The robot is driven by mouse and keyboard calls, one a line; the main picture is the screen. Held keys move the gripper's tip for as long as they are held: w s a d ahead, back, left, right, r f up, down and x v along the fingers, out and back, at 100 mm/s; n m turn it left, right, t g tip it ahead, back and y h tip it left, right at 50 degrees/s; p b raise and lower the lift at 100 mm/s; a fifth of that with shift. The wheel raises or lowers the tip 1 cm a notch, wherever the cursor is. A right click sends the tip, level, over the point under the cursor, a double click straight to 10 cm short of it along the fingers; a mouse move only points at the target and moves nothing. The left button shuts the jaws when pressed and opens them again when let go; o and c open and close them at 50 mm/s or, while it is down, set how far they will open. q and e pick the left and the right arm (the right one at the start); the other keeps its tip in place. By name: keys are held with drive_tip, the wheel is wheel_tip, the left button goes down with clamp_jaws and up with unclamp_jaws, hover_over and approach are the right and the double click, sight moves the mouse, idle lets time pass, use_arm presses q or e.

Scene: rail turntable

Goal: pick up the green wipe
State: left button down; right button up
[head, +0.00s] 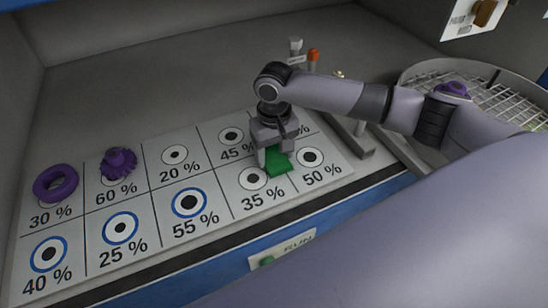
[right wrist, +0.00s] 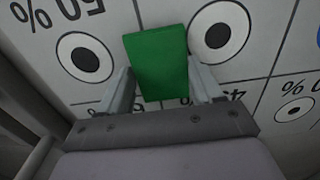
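The green wipe (head: 278,163) lies at the boundary of the 35 % and 50 % cells of the white marked board. In the right wrist view the wipe (right wrist: 160,62) is a green rectangle between the two fingers. My right gripper (head: 273,156) points down over the wipe, with its fingers low at the board. In the right wrist view the gripper (right wrist: 160,80) has one finger on either side of the wipe, very near its edges. Whether both fingers press on it I cannot tell. My left gripper is not in view.
On the board (head: 150,190) a purple ring (head: 55,183) sits at 30 % and a purple gear-like piece (head: 118,163) at 60 %. A round wire-mesh basket (head: 500,98) is at the right. An orange-capped tube (head: 313,58) stands behind my gripper. The board's left front is clear.

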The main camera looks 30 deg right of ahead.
sight(274, 157)
drive_tip(key=shift+c, duration=0.5)
drive_tip(key=shift+r, duration=0.1)
wheel_tip(274, 157, up, 20)
drive_tip(key=p, duration=0.1)
